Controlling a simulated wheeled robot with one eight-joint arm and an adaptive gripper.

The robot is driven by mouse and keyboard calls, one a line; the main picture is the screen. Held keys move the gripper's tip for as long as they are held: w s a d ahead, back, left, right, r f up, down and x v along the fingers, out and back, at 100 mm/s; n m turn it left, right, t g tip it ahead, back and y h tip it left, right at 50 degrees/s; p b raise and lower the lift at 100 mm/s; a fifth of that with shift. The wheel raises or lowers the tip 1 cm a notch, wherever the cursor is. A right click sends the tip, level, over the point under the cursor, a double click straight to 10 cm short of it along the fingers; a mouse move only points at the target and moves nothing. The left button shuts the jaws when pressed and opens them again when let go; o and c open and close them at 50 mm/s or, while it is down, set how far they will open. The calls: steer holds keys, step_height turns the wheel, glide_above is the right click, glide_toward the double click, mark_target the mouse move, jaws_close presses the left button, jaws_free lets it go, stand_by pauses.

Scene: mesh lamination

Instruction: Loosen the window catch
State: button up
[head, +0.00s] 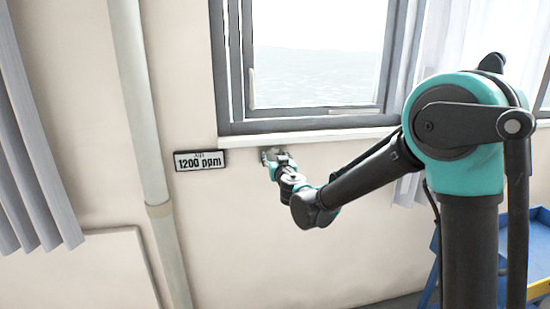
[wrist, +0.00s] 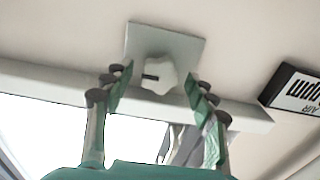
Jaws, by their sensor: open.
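A white lobed knob (wrist: 160,75) with a dark slot or pin on it sits on a square grey plate (wrist: 180,43) on the wall, just below the window sill. I take this as the window catch. My gripper (wrist: 160,82) is open, with one finger on each side of the knob in the wrist view. I see gaps between the fingers and the knob; whether the tips reach around it in depth I cannot tell. In the head view my gripper (head: 272,160) is at the wall under the sill and hides most of the plate and knob.
The window frame (head: 222,75) and sill (head: 300,138) are right above my gripper. A sign reading 1200 ppm (head: 200,161) is on the wall to the left; beyond it runs a vertical pipe (head: 140,100). A blue cart (head: 538,245) stands at the lower right.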

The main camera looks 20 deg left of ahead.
steer(key=shift+c, duration=0.3)
steer(key=c, duration=1.1)
steer(key=shift+n, duration=0.3)
steer(key=n, duration=0.3)
steer(key=shift+n, duration=0.4)
steer(key=n, duration=0.4)
steer(key=shift+n, duration=0.3)
